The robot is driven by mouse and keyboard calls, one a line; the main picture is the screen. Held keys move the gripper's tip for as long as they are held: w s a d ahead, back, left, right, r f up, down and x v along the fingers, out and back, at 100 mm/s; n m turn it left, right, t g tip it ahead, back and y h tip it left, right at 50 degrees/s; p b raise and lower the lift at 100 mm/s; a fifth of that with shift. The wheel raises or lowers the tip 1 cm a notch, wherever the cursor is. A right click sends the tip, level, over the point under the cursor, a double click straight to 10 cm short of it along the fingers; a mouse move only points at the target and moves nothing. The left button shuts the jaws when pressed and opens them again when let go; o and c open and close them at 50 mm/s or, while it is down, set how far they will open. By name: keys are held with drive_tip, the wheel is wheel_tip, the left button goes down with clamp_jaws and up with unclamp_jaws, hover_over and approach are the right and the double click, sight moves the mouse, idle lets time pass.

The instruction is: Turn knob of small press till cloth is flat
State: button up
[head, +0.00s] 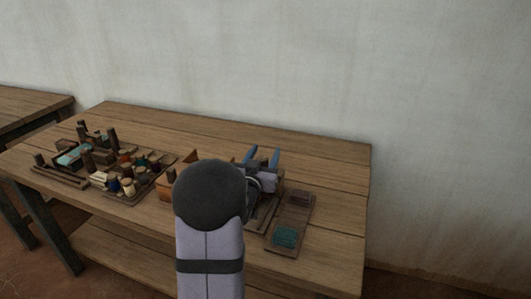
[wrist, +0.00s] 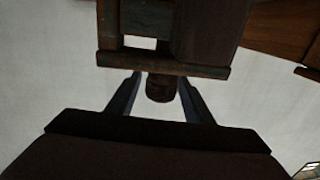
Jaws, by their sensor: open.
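My gripper (head: 263,155) shows in the head view with two blue fingers apart, above the wooden parts right of my arm. In the wrist view its open fingers stand on either side of a short dark round knob (wrist: 160,90). I see a gap on at least one side and cannot tell if either finger touches it. The knob sits at the edge of a dark wooden frame, which looks like the small press (wrist: 150,70). In the head view my arm and gripper hide most of that spot. No cloth shows inside the press.
A wooden board (head: 272,249) with a teal patch (head: 285,237) and a brown block (head: 300,197) lies at the right. A tray of several coloured spools (head: 128,185) and a small wooden loom (head: 72,157) stand at the left. The table's back strip (head: 220,133) is clear.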

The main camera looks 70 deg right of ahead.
sight(262, 163)
drive_tip(key=a, duration=0.6)
drive_tip(key=shift+s+b, duration=0.25)
drive_tip(key=shift+b, duration=0.2)
drive_tip(key=shift+a, duration=0.1)
